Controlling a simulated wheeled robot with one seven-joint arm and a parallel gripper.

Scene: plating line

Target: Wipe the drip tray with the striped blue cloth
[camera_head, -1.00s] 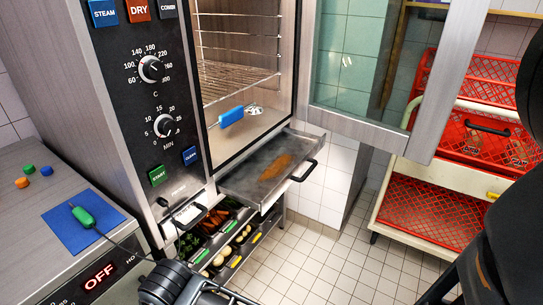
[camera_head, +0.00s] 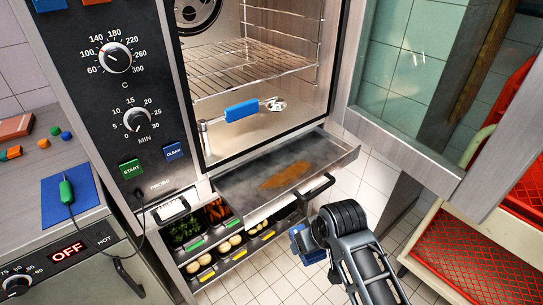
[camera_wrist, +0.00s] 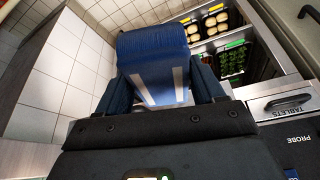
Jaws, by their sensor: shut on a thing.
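The drip tray (camera_head: 235,187) is pulled out below the oven chamber, with an orange-brown smear (camera_head: 284,174) on its grey surface. My gripper (camera_wrist: 160,92) is shut on the striped blue cloth (camera_wrist: 150,48), which is folded, dark blue with pale stripes, and sits between the two fingers. In the head view the cloth (camera_head: 306,243) is a small blue patch at the end of my arm. It is in front of the tray, low and right, apart from the smear. My wrist hides most of the fingers there.
The oven door (camera_head: 406,140) stands open at right. A black handle (camera_head: 318,187) juts from the tray front. A blue-handled tool (camera_head: 242,110) lies in the chamber. Vegetable bins (camera_head: 228,243) sit below the tray. A red-crated rack (camera_head: 470,260) stands at right; tiled floor lies between.

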